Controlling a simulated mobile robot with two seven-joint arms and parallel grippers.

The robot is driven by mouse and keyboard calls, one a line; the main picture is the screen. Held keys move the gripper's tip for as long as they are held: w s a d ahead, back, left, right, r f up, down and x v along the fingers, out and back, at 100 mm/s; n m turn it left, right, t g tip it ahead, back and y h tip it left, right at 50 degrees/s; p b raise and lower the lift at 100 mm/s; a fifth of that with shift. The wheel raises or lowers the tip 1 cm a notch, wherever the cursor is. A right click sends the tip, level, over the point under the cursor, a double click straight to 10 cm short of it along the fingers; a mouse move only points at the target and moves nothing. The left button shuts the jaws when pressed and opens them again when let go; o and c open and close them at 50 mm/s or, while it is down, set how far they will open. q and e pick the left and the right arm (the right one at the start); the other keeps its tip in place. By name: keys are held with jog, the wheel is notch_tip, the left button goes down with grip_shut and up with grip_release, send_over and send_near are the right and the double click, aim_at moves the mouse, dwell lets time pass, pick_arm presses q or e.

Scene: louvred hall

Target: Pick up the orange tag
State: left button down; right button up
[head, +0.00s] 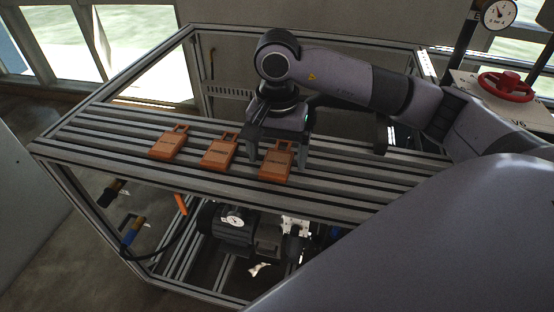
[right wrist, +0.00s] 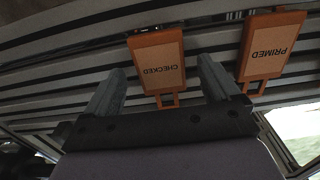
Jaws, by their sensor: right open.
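Three orange tags lie in a row on the slatted metal bench top: a left tag (head: 169,145), a middle tag (head: 219,154) and a right tag (head: 276,171). My right gripper (head: 278,164) is open and points down, its fingers on either side of the right tag. In the right wrist view a tag reading CHECKED (right wrist: 158,62) appears between and beyond the open fingertips (right wrist: 161,70); a tag reading PRIMED (right wrist: 268,48) lies to its right. Whether the fingers touch the tag or bench cannot be told. My left gripper is out of view.
The bench top (head: 110,125) is bare left of the tags. A framed bay below holds a dark motor-like unit (head: 232,235) with a gauge. A red handwheel (head: 506,87) and a dial gauge (head: 497,14) stand at the right rear. Metal framing rises behind the bench.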

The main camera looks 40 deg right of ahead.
jog(key=shift+f, duration=0.3)
jog(key=c, duration=1.1)
jog(key=shift+r, duration=0.2)
